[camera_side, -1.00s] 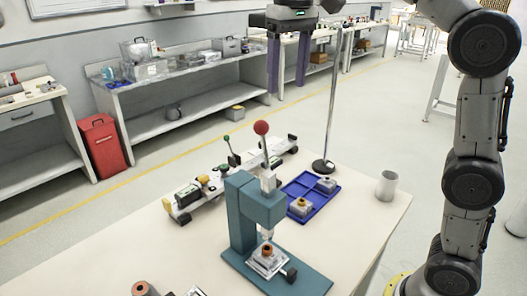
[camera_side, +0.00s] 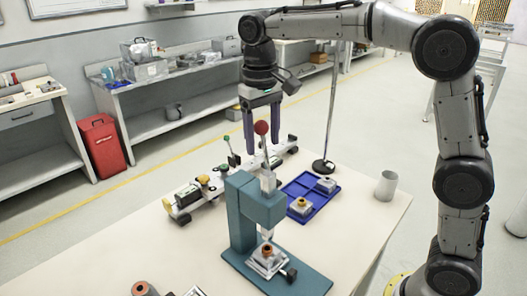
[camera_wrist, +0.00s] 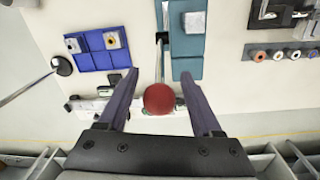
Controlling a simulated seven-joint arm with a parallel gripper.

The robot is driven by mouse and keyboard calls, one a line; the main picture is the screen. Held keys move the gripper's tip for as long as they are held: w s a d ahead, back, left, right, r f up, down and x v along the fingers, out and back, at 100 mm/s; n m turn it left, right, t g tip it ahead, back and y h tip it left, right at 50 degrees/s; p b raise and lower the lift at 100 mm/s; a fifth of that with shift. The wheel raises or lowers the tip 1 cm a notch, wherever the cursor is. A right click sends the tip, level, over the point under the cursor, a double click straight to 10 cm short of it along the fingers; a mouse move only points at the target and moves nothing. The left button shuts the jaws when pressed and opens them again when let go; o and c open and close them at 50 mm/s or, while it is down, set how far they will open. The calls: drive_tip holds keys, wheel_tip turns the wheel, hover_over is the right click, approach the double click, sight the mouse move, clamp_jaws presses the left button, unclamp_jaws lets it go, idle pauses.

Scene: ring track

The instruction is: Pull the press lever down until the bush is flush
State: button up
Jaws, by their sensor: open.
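The teal press (camera_side: 240,215) stands on the table with its lever up, topped by a red ball knob (camera_side: 261,128). The bush (camera_side: 267,249) is an orange-brown ring on a light block on the press base, under the ram. My gripper (camera_side: 260,152) points down at the height of the knob, with its fingers apart. In the wrist view the red knob (camera_wrist: 159,99) appears between the two open fingers (camera_wrist: 160,95); I cannot tell whether either finger touches it. How far the bush stands out is too small to tell.
A blue tray (camera_side: 321,204) with two small blocks lies right of the press. A thin stand pole (camera_side: 331,110) rises behind it. A grey cup (camera_side: 386,186) is at the right. A clamp fixture (camera_side: 195,194) with a green-knobbed lever lies behind the press.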

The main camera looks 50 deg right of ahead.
sight(264, 152)
drive_tip(key=shift+d+f, duration=0.1)
drive_tip(key=shift+f, duration=1.8)
drive_tip(key=shift+c, duration=0.3)
clamp_jaws()
